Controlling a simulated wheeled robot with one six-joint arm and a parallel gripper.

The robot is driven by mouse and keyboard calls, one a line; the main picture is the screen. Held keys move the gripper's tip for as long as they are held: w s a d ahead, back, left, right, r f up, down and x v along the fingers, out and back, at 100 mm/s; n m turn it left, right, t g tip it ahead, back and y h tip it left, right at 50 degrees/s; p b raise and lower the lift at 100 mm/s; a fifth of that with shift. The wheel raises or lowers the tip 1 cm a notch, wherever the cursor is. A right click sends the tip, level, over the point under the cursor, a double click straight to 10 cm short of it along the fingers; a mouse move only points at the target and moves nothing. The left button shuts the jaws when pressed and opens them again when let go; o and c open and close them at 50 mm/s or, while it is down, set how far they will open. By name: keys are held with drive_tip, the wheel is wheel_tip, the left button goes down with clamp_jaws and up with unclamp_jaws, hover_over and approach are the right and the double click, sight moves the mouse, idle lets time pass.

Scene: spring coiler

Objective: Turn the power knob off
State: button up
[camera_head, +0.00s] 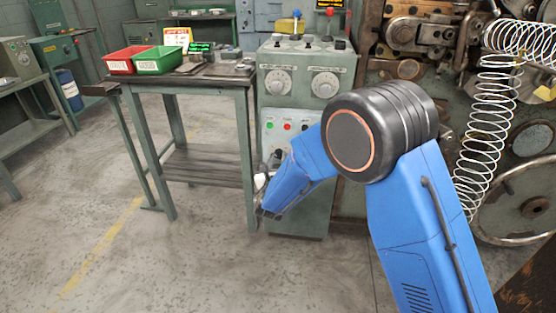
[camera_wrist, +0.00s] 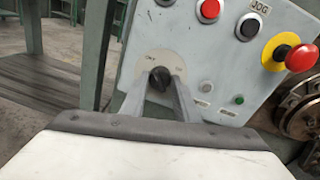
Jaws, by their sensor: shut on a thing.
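The power knob (camera_wrist: 159,79) is a small black knob on a pale round plate with faint lettering, low on the green-grey control panel (camera_wrist: 205,57) in the wrist view. My gripper (camera_wrist: 158,84) has its two grey fingers on either side of the knob, shut on it. The knob's exact pointing direction is hard to tell. In the head view my blue arm reaches down to the cabinet (camera_head: 293,200), and the knob and fingertips are hidden behind the wrist and arm.
A red mushroom button (camera_wrist: 301,57) on a yellow ring, a red button (camera_wrist: 209,10) and a black button (camera_wrist: 248,27) sit close by on the panel. A workbench (camera_head: 185,84) stands left of the cabinet. A coiling machine with a wire spring (camera_head: 489,120) is at right.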

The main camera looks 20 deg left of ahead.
idle(0.3)
drive_tip(key=o, duration=1)
drive_tip(key=shift+o, duration=0.2)
drive_tip(key=shift+s, duration=0.1)
drive_tip(key=v, duration=1.7)
drive_tip(key=shift+s, duration=0.15)
